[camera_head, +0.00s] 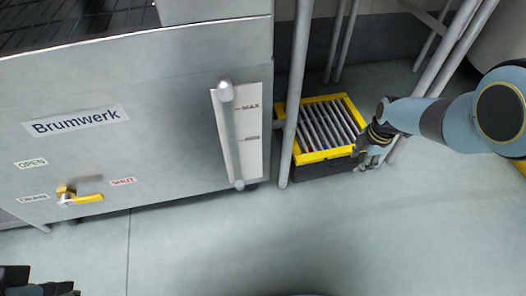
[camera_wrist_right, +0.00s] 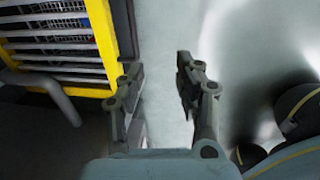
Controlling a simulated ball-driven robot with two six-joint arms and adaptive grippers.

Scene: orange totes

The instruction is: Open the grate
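The grate (camera_head: 328,125) is a set of pale parallel bars in a yellow frame, lying over a dark box on the floor in the head view. It looks closed, with dark space and small objects under the bars. In the right wrist view the grate (camera_wrist_right: 55,45) fills the upper left. My right gripper (camera_head: 368,155) is at the right front corner of the yellow frame. In the wrist view my right gripper (camera_wrist_right: 160,72) is open and empty, its left finger close to the frame's edge; contact is unclear. Part of my left gripper (camera_head: 40,284) shows at the lower left; its fingertips cannot be made out.
A grey metal tank labelled Brumwerk (camera_head: 75,122) stands left of the grate, with a level gauge (camera_head: 238,135) and a yellow-handled valve (camera_head: 80,198). A grey pole (camera_head: 295,95) stands close to the grate's left side. More slanted poles (camera_head: 455,50) are behind my right arm. The floor in front is clear.

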